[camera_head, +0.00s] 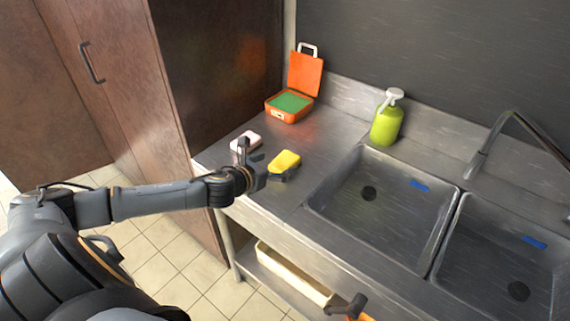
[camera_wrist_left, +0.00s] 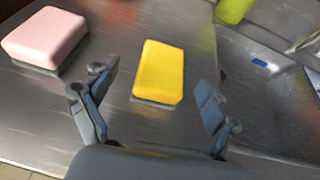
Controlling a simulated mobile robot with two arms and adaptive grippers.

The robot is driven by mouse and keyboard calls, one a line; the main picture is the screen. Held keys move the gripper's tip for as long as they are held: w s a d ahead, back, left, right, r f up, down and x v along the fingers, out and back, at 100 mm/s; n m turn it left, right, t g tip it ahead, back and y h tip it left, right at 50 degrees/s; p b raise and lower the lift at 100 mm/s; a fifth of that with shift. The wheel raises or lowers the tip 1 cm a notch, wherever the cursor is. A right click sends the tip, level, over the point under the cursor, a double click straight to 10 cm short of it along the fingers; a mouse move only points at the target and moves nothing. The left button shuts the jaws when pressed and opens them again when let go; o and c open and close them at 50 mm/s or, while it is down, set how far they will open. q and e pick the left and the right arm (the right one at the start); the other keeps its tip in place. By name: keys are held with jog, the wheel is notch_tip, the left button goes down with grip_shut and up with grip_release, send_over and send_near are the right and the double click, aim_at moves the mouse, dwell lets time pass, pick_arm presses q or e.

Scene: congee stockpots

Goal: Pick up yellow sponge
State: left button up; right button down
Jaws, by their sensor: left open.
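The yellow sponge (camera_head: 285,161) lies flat on the metal counter, left of the sinks. In the left wrist view the yellow sponge (camera_wrist_left: 159,72) has a dark underside and sits ahead of the jaws, between their lines. My left gripper (camera_head: 262,163) is open and empty beside the sponge, with its fingers spread to either side of the near end. The left wrist view shows both fingers of the left gripper (camera_wrist_left: 150,100) apart, with no visible contact on the sponge. My right gripper cannot be made out in these views.
A pink sponge (camera_wrist_left: 45,38) lies left of the yellow one; it also shows in the head view (camera_head: 246,139). An open orange box (camera_head: 289,106) with a green inside stands behind. A green soap bottle (camera_head: 387,122) stands by the left sink (camera_head: 375,205).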

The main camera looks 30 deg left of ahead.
aim_at(280, 165)
pick_arm(q)
jog(key=x, duration=0.3)
jog(key=p+x, duration=0.1)
jog(key=x, duration=0.1)
jog(key=shift+s+d+f, duration=0.1)
jog(key=shift+d+f, duration=0.2)
jog(key=shift+f, duration=0.05)
jog(key=c, duration=1)
